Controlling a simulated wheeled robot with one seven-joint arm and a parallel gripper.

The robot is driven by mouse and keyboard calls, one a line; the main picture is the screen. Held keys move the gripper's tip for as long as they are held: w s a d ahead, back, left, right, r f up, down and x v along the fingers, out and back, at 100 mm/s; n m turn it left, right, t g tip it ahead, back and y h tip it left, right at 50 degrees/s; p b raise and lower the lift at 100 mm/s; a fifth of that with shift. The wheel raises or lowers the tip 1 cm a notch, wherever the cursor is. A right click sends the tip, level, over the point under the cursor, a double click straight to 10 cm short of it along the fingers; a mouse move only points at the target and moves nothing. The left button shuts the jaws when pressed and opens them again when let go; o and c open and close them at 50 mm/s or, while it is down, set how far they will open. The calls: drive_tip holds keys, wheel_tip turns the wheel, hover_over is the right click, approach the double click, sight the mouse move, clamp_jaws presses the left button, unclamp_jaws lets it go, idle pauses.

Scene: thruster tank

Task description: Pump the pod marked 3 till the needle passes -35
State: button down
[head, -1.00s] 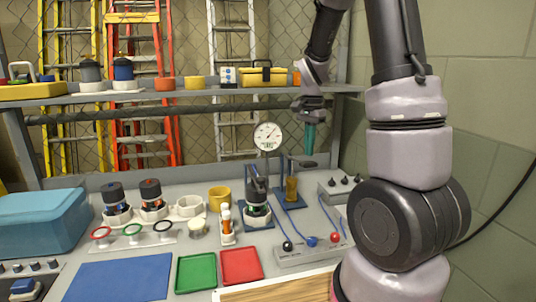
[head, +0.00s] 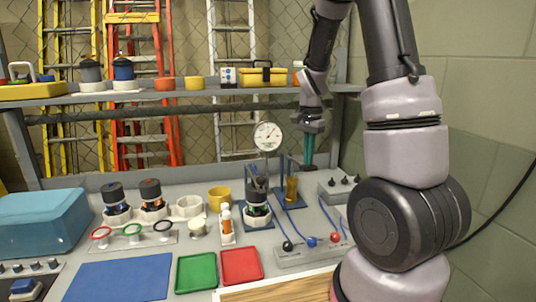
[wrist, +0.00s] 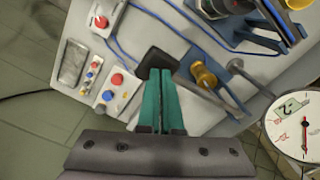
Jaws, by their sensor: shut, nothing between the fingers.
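My gripper (head: 308,166) is shut, its teal fingers pointing down at the right of the bench. In the wrist view the fingertips (wrist: 160,74) are at a dark square pad (wrist: 153,57); whether they touch it I cannot tell. The pump (head: 291,188) has an amber cylinder on a blue base and also shows in the wrist view (wrist: 204,76). The white gauge (head: 268,136) stands behind a dark pod (head: 257,196) on a blue base. The gauge in the wrist view (wrist: 298,124) is cut off, with a red needle. No pod number is readable.
Two more pods (head: 114,201) (head: 152,197) stand in white holders at left. A blue tube runs to a grey block with coloured knobs (head: 311,242). Green (head: 196,272) and red (head: 241,266) trays lie in front. A shelf (head: 200,97) spans the back.

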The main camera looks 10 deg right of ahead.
wheel_tip(320, 180, down, 10)
wheel_tip(320, 180, up, 13)
drive_tip(key=shift+r, duration=0.15)
idle(0.8)
idle(0.4)
idle(2.4)
idle(0.4)
wheel_tip(320, 180, down, 13)
wheel_tip(320, 180, up, 13)
idle(1.2)
idle(0.3)
